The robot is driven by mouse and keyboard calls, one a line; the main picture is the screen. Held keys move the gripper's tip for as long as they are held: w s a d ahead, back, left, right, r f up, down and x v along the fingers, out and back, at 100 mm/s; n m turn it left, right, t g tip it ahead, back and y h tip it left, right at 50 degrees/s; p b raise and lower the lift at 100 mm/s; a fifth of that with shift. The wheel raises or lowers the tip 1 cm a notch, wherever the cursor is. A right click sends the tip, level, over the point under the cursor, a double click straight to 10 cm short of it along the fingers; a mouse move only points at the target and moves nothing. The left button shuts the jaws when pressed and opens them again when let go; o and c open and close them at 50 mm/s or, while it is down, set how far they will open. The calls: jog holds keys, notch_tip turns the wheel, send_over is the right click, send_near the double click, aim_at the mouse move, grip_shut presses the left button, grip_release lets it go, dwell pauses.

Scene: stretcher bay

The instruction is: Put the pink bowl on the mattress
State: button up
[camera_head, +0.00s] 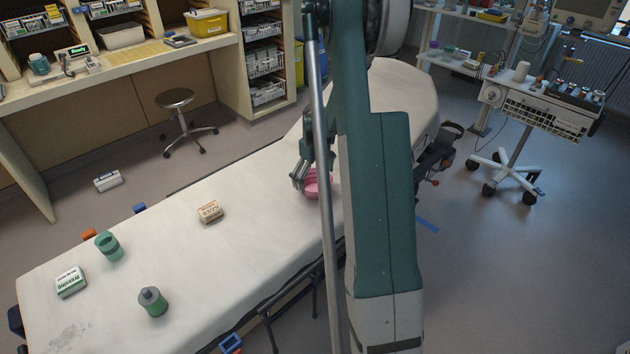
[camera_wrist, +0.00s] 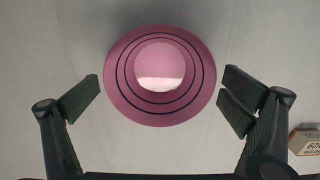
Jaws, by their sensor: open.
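The pink bowl (camera_head: 312,186) rests on the white mattress (camera_head: 250,250) of the stretcher, partly hidden by my gripper and arm. In the wrist view the bowl (camera_wrist: 118,80) is round with dark rings and a pale, shiny centre. My gripper (camera_head: 299,181) is at the bowl, at its left side in the head view. In the wrist view its open, empty fingers (camera_wrist: 163,96) stand to the left and right of the bowl, with gaps on both sides. I cannot tell the exact height of the fingertips over the mattress.
On the mattress lie a tan box (camera_head: 210,212), a green-and-white box (camera_head: 71,281), a teal cup-like item (camera_head: 108,246) and a grey-green bottle (camera_head: 152,301). The tan box's corner shows right in the wrist view (camera_wrist: 305,141). The mattress between bowl and tan box is clear.

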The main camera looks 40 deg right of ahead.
notch_tip(320, 180, up, 12)
jog(key=p, duration=0.2)
jog(key=shift+f, duration=0.15)
dwell(0.9)
jog(key=s+a+r+t+h, duration=0.1)
jog(key=s+a+r+t, duration=0.15)
jog(key=a+r, duration=0.85)
jog(key=s+a+r+t, duration=0.1)
jog(key=s+a+r, duration=0.3)
jog(key=a+r, duration=0.75)
jog(key=s+a+f+t, duration=0.1)
jog(key=s+a+t, duration=0.1)
jog(key=s+a, duration=0.7)
jog(key=s+a+t+y, duration=0.1)
jog(key=s+a, duration=0.8)
jog(key=a, duration=0.6)
jog(key=shift+s+f+t, duration=0.35)
jog(key=shift+f, duration=0.05)
